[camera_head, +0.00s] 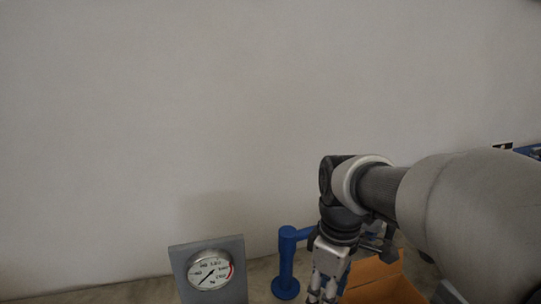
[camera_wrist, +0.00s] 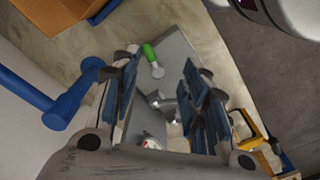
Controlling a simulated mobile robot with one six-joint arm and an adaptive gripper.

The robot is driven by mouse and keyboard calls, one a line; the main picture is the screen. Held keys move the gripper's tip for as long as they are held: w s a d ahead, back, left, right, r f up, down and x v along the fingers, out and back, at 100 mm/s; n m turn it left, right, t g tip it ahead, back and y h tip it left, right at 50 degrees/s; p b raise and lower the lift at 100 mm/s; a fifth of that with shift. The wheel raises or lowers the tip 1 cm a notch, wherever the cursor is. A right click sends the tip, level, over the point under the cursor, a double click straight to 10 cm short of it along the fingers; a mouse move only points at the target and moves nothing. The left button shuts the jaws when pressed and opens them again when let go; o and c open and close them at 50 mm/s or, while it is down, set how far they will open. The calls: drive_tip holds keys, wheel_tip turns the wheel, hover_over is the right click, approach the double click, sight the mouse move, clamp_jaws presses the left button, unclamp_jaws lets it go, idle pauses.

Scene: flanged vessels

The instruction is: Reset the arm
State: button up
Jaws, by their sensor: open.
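My arm reaches in from the right in the head view, with my gripper (camera_head: 323,284) pointing down at the bottom of the picture. In the wrist view the two fingers of my gripper (camera_wrist: 160,95) stand apart, with a clear gap between them. No object is held between them. Through the gap I see a grey panel (camera_wrist: 178,50) with a green-handled item (camera_wrist: 152,58) on it and some metal fittings (camera_wrist: 158,98) farther down. The tips of the fingers are cut off or hidden in the head view.
A round dial gauge (camera_head: 210,271) on a grey plate stands left of my gripper. A blue pipe (camera_head: 287,262) rises close beside my gripper, also in the wrist view (camera_wrist: 62,105). A plain wall (camera_head: 180,110) fills the back.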

drive_tip(key=s+d+r+m+t, duration=0.1)
drive_tip(key=s+d+m+t, duration=0.2)
drive_tip(key=s+m, duration=0.8)
drive_tip(key=s+t, duration=0.1)
drive_tip(key=s, duration=0.2)
drive_tip(key=shift+s+r+t, duration=0.3)
drive_tip(key=shift+s, duration=0.1)
